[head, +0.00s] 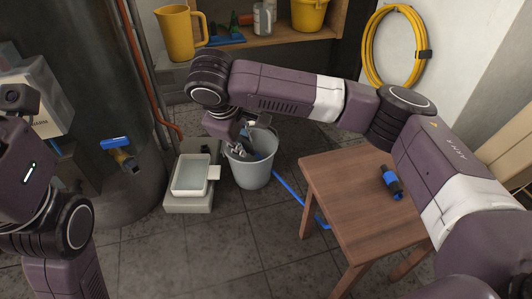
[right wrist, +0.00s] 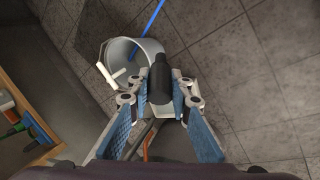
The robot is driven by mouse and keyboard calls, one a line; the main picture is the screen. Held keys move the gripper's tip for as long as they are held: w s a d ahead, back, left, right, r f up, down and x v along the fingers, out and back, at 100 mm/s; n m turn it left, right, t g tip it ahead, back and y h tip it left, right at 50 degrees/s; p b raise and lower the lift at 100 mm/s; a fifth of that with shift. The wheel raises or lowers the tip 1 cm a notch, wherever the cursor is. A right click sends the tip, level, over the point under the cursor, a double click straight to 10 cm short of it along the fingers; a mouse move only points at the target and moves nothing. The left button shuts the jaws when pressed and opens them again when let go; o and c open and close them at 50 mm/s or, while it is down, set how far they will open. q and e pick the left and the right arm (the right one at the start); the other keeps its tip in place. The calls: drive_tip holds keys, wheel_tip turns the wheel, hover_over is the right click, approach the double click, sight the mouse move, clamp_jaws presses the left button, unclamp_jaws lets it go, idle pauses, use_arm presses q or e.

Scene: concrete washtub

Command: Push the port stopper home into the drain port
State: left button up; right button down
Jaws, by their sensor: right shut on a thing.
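My right gripper (head: 248,137) is over the back rim of the grey bucket (head: 253,172). In the right wrist view, its fingers (right wrist: 158,88) are shut on a dark cylinder, which may be the port stopper (right wrist: 160,76). The cylinder points toward the bucket (right wrist: 151,50), and I cannot tell whether it touches anything. I cannot make out the drain port. My left arm is at the left edge, its gripper out of view.
A large dark tank (head: 75,60) with a blue-handled tap (head: 115,143) stands at left. A wooden table (head: 345,200) at right bears a black and blue fitting (head: 392,180).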

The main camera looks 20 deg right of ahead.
drive_tip(key=w+a+n+t, duration=0.35)
drive_tip(key=a+n, duration=0.25)
drive_tip(key=n, duration=0.3)
drive_tip(key=n+t+y, duration=0.2)
drive_tip(key=n+y, duration=1.2)
drive_tip(key=n, duration=0.2)
approach(133, 175)
drive_tip(key=s+d+f, duration=0.1)
drive_tip(key=s, duration=0.2)
drive_tip(key=shift+s+a+f+n+y, duration=0.1)
drive_tip(key=shift+s+f+n+y, duration=0.15)
drive_tip(key=shift+f+n+y, duration=0.2)
drive_tip(key=shift+w+a, duration=0.8)
drive_tip(key=shift+w, duration=0.35)
drive_tip(key=shift+w+a, duration=0.8)
drive_tip(key=shift+w, duration=0.35)
drive_tip(key=shift+w+a+r, duration=0.1)
drive_tip(key=shift+w+a, duration=0.35)
drive_tip(key=shift+w, duration=0.2)
drive_tip(key=shift+w+a, duration=0.45)
drive_tip(key=shift+w, duration=0.25)
drive_tip(key=c, duration=1.7)
unclamp_jaws()
